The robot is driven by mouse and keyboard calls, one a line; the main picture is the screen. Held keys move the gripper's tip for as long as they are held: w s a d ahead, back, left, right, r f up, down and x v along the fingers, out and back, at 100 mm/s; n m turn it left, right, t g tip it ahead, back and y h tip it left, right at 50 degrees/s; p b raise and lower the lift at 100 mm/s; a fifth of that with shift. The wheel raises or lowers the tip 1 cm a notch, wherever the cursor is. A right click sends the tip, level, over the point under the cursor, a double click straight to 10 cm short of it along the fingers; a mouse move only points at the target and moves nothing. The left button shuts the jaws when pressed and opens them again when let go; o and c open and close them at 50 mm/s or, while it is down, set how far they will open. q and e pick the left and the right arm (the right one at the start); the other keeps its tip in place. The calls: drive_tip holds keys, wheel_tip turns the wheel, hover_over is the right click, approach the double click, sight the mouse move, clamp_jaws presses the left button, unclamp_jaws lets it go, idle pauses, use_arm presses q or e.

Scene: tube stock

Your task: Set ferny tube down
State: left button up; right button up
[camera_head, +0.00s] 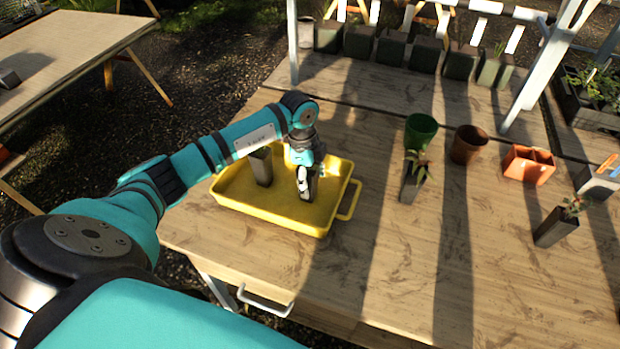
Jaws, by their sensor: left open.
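A yellow tray (270,220) lies on the wooden table. A dark square tube (311,186) stands in its right part, directly under and partly behind my left gripper (304,181). The gripper points down with its jaws open at this tube. Its top is hidden, so I cannot tell what plant it holds or whether the fingers touch it. A second dark tube (262,168) stands in the tray's left part, with no plant clearly visible. Outside the tray, a tube with a leafy plant (411,187) stands to the right. My right gripper is not in view.
A green pot (421,131), a brown pot (468,145) and an orange divided container (529,165) stand behind on the right. Another planted tube (556,227) stands at the far right. Several dark pots line the back shelf. The table's front right is clear.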

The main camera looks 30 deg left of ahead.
use_arm(q)
drive_tip(key=shift+r, duration=0.25)
drive_tip(key=r, duration=0.3)
drive_tip(key=a+r+b, duration=0.1)
drive_tip(key=r, duration=0.3)
drive_tip(key=r+b, duration=0.1)
drive_tip(key=r, duration=0.2)
drive_tip(key=shift+s+a+r, duration=0.1)
drive_tip(key=shift+a+r, duration=0.05)
drive_tip(key=shift+r, duration=0.7)
